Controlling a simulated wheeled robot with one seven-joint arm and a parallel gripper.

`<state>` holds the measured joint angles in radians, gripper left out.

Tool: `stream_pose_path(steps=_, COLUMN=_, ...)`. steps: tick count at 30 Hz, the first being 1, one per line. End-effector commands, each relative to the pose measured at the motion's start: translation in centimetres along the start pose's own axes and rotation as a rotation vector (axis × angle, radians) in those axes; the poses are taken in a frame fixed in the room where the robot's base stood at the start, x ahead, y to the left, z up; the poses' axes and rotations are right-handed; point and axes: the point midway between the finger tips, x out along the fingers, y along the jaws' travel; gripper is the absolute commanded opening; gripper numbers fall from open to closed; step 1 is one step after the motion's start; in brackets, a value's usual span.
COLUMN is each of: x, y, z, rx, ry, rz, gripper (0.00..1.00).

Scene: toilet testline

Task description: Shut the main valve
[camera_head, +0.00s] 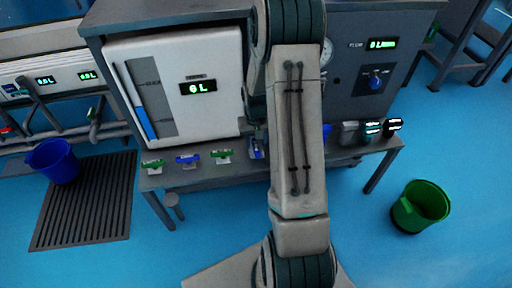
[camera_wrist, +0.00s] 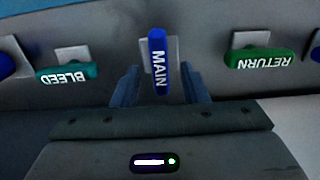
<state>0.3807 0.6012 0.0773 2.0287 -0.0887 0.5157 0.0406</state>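The main valve has a blue handle marked MAIN (camera_wrist: 158,62), upright in the wrist view on a pale plate. The same blue handle appears to show in the head view (camera_head: 256,150), mostly behind my arm. My gripper (camera_wrist: 160,75) is open, with one finger on each side of the handle's lower part. Gaps show between the fingers and the handle, and I cannot tell if either touches it. In the head view my arm hides most of the gripper.
A teal BLEED handle (camera_wrist: 66,74) and a green RETURN handle (camera_wrist: 260,58) lie crosswise on either side. A white tank panel reading 6 L (camera_head: 198,87) stands behind the bench.

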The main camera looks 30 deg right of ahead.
Motion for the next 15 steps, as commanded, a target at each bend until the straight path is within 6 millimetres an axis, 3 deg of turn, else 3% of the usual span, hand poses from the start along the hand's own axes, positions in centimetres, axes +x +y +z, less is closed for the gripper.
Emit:
stream_pose_path(steps=6, x=1.9, y=0.0, z=0.0, rx=-0.001, ry=0.000, rz=0.000, gripper=0.40)
stream_pose_path(steps=15, x=1.9, y=0.0, z=0.0, rx=0.000, ry=0.001, rz=0.000, gripper=0.40)
